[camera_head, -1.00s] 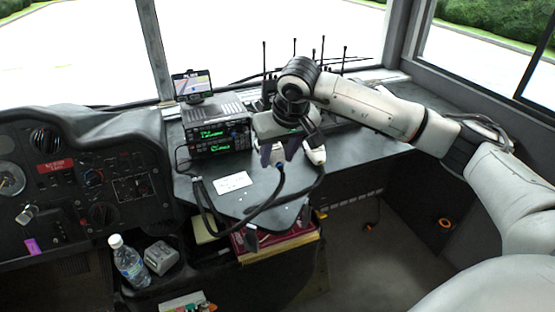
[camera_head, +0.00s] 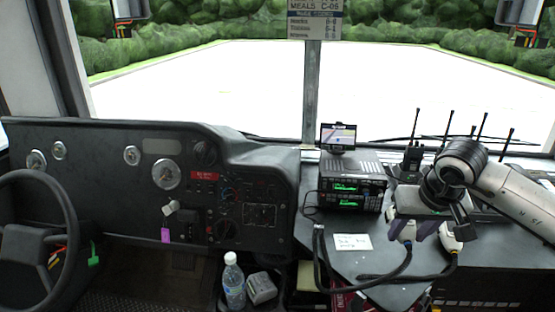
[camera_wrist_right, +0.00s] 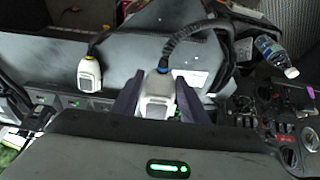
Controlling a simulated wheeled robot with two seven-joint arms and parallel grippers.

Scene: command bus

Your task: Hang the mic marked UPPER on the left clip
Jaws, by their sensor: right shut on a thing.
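My right gripper (camera_head: 409,235) has its purple fingers on either side of a white mic (camera_head: 408,229) with a blue collar, shut on it, just over the right part of the dark console. The wrist view shows this mic (camera_wrist_right: 157,96) between the fingers (camera_wrist_right: 157,104), its black cord running up and away. A second white mic (camera_head: 450,238) with a yellow collar is right of the gripper, apart from it; it also shows in the wrist view (camera_wrist_right: 90,73). No UPPER marking is readable on either mic. I cannot make out the left clip. My left gripper is out of view.
Two stacked radios (camera_head: 352,190) with green displays stand left of the gripper, a small screen (camera_head: 338,137) above them. A white card (camera_head: 352,242) lies on the console. Upright antennas (camera_head: 480,126) stand behind the arm. A bottle (camera_head: 233,281) is lower left.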

